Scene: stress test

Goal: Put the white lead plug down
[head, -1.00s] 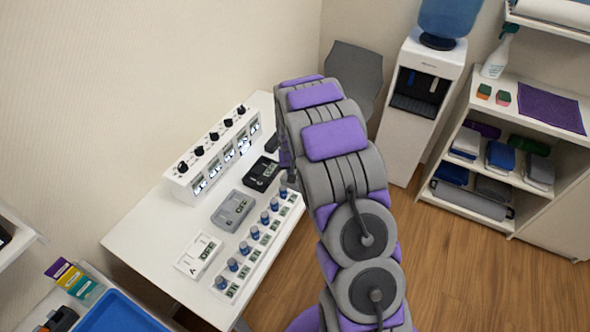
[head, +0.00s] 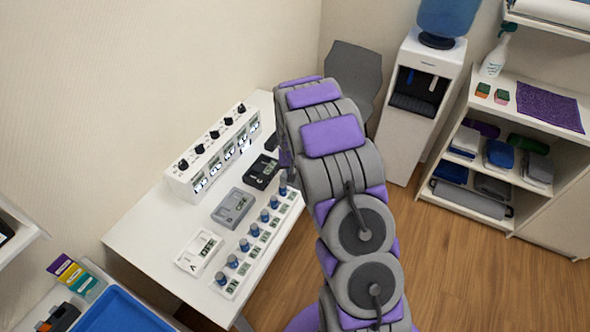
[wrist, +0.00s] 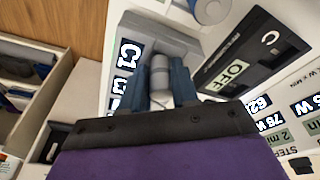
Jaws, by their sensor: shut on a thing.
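In the wrist view, my gripper (wrist: 161,90) has its two dark blue fingers closed on either side of a pale grey-white cylindrical plug (wrist: 161,72). The plug is over or against a light grey block with labels (wrist: 145,28), the first reading C1. I cannot tell whether the plug is seated there or only touching. A black box (wrist: 240,65) with an OFF display lies just to the right. In the head view, my arm hides the gripper and the plug at the far right end of the white table (head: 150,225).
The table carries a white unit with black knobs (head: 212,155), a grey box (head: 233,208), a white box (head: 199,252) and a strip of blue-topped knobs (head: 256,240). A water dispenser (head: 420,110) and shelf unit (head: 510,170) stand at right. Floor between is clear.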

